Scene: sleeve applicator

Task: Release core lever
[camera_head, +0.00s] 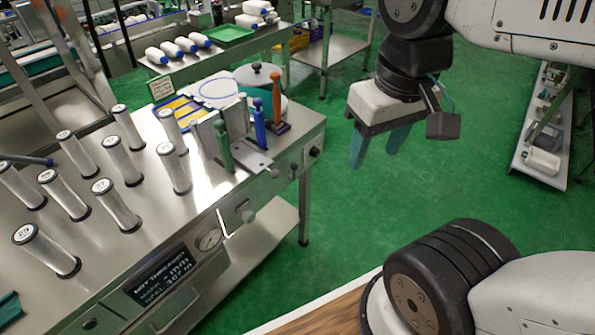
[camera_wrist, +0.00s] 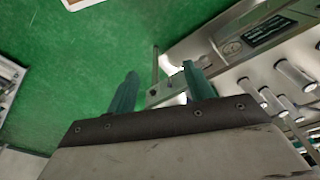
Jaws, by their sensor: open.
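My gripper (camera_head: 377,147) is open and empty, with its two teal fingers pointing down over the green floor, right of the steel bench (camera_head: 215,207). It also shows in the wrist view (camera_wrist: 160,82), the fingers well apart. Upright handles stand at the bench's right end: a green one (camera_head: 223,146), a blue one (camera_head: 259,122) and an orange one (camera_head: 276,92). Which of them is the core lever I cannot tell. My gripper is apart from all of these.
Several clear cylinders with dark caps (camera_head: 121,207) stand on the bench. A side table with white rolls (camera_head: 172,49) is behind. A low shelf (camera_head: 543,160) is at right. Green floor lies between.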

